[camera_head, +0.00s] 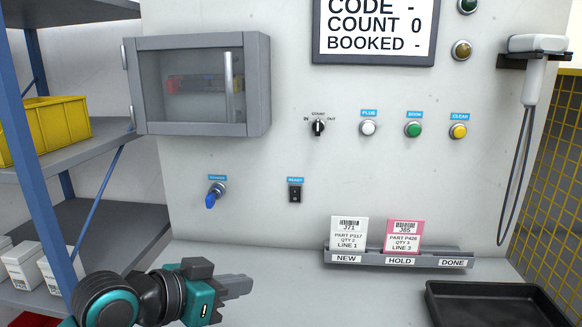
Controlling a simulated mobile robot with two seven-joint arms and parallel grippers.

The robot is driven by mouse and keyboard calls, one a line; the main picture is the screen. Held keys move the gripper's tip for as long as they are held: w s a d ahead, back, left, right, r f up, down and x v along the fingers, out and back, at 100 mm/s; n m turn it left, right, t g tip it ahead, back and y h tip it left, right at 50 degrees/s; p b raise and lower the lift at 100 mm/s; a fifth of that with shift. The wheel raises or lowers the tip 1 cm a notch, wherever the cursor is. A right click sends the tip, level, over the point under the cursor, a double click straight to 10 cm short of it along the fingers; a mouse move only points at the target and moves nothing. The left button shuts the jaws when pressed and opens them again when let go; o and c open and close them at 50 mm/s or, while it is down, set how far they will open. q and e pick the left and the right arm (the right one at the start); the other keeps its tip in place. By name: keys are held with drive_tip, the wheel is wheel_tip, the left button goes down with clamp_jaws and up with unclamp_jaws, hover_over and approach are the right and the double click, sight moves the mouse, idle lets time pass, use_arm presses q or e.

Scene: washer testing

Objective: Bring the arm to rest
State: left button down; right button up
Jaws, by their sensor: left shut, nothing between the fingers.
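My left arm comes in at the bottom left. Its teal and dark gripper (238,285) points to the right, low over the grey bench. The gripper's fingers are together with nothing between them. It touches no object that I can see. The gripper is below the blue key-like switch (214,196) and left of the card rack (397,258). My right gripper is not in this view.
The wall panel holds a glass-door cabinet (200,85), a selector knob (317,127), a white button (368,128), a green button (414,130) and a yellow button (458,131). A black tray (490,291) lies at right. Blue-framed shelves (75,160) stand at left.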

use_arm(q)
drive_tip(key=s+a+f+n+g+y, duration=0.35)
drive_tip(key=s+a+f, duration=0.25)
drive_tip(key=s+f, duration=0.5)
drive_tip(key=s+a+f+n+g+y, duration=0.2)
drive_tip(key=s+a+f+y, duration=0.3)
drive_tip(key=s+f, duration=0.6)
drive_tip(key=w+d+f+t+h, duration=0.1)
drive_tip(key=w+d+f+t, duration=0.1)
drive_tip(key=w+f+t, duration=0.3)
drive_tip(key=shift+w+d+f+t+h, duration=0.3)
drive_tip(key=shift+f+t, duration=0.3)
drive_tip(key=shift+t, duration=0.25)
drive_tip(key=shift+m, duration=0.25)
